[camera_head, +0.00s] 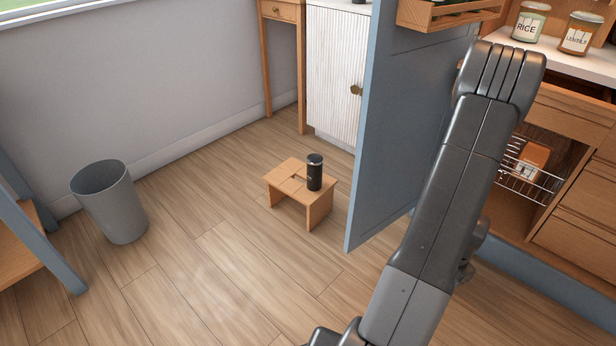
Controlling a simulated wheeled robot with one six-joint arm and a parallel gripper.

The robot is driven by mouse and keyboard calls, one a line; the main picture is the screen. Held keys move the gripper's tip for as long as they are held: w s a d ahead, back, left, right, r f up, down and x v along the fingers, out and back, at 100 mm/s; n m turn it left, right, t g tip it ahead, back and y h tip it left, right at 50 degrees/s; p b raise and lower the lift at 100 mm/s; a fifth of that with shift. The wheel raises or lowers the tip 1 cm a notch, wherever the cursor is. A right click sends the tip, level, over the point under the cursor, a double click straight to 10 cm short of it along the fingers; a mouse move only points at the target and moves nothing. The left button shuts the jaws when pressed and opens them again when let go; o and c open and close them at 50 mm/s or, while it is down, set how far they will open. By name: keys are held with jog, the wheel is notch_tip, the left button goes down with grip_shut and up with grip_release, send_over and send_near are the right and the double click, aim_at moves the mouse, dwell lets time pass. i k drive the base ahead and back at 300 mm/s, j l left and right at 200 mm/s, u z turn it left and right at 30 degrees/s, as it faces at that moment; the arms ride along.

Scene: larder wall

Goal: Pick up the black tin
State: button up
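The black tin (314,172) stands upright on a small wooden step stool (319,213), near the middle of the head view. It is a dark cylinder with a lighter band near its top. The stool stands on the floor, left of a blue-grey door panel. My arm rises through the right part of the view, well to the right of the tin. My gripper cannot be made out in this view, so whether it is open or shut does not show.
A grey bin (110,202) stands on the floor at left. The open blue-grey door (405,120) stands between the stool and my arm. A larder with jars (530,22) and a wire basket (530,172) is at right. Wooden floor (215,275) is clear in front of the stool.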

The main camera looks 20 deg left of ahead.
aim_at(314, 160)
jog(key=i+j+u, duration=0.1)
jog(key=u, duration=0.4)
jog(key=i+j+u, duration=0.15)
jog(key=u, duration=0.35)
jog(key=i+u, duration=0.15)
jog(key=u, duration=0.35)
jog(key=i+z, duration=0.1)
jog(key=i, duration=0.45)
jog(key=i+j+z, duration=0.15)
jog(key=i, duration=0.35)
jog(key=i+j+z, duration=0.1)
jog(key=i, duration=0.4)
jog(key=j+z, duration=0.1)
jog(key=z, duration=0.55)
jog(key=i+j, duration=0.05)
